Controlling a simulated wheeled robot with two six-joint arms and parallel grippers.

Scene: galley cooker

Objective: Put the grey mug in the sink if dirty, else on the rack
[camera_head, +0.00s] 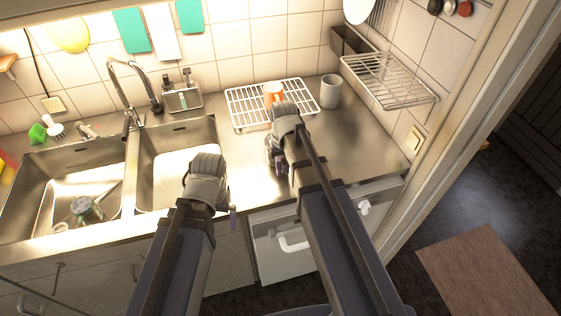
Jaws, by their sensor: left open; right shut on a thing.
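The grey mug (330,91) stands upright on the counter, just right of the wire rack (243,111). Its outside looks plain pale grey; I cannot tell whether its inside is dirty. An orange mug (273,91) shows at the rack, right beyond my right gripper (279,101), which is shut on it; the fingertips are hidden. I cannot tell whether the orange mug touches the rack. My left gripper (207,166) is open near the right sink basin's front right corner, its fingers mostly hidden. The sink (131,176) has two basins.
A glass-like container (86,209) lies in the left basin; the right basin looks empty. A tap (124,87) rises behind the basins. A wire wall shelf (392,80) hangs at right. An open drawer (283,241) juts out below the counter. Counter right of my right gripper is clear.

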